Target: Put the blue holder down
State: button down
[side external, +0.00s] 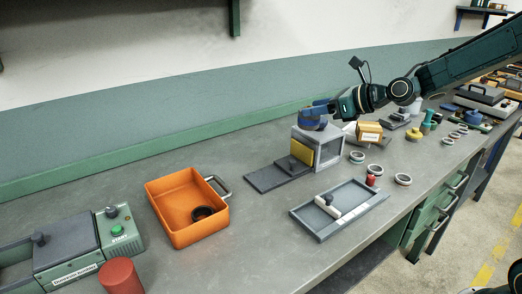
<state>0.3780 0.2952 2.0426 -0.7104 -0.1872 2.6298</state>
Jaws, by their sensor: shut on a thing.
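My gripper (326,106) reaches in from the right and is shut on the blue holder. The holder is right over the box top; I cannot tell whether it touches it. The fingertips are small and partly merged with the holder in this view.
A grey tray (304,217) and several rings are in front. An orange bin (181,233) holds a dark ring (203,213). A green-button machine (117,230) stands at left.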

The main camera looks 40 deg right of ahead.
jog(key=s+d+m+h, duration=0.1)
jog(key=d+m+h, duration=0.65)
jog(key=d, duration=2.05)
jog(key=s+d+m+g+h, duration=0.1)
jog(key=s+d+m+h, duration=0.1)
jog(key=s+d, duration=0.45)
jog(key=s+d+m+g+h, duration=0.1)
jog(key=s+d+m+h, duration=0.15)
jog(key=d, duration=0.65)
jog(key=s+d+m+g+h, duration=0.1)
jog(key=s+d+h, duration=0.2)
jog(key=s+d, duration=0.3)
notch_tip(320, 180, down, 15)
jog(key=w+d, duration=0.1)
jog(key=shift+w, duration=0.25)
jog(key=shift+f, duration=0.1)
jog(key=shift+f, duration=2.1)
jog(key=shift+f, duration=0.1)
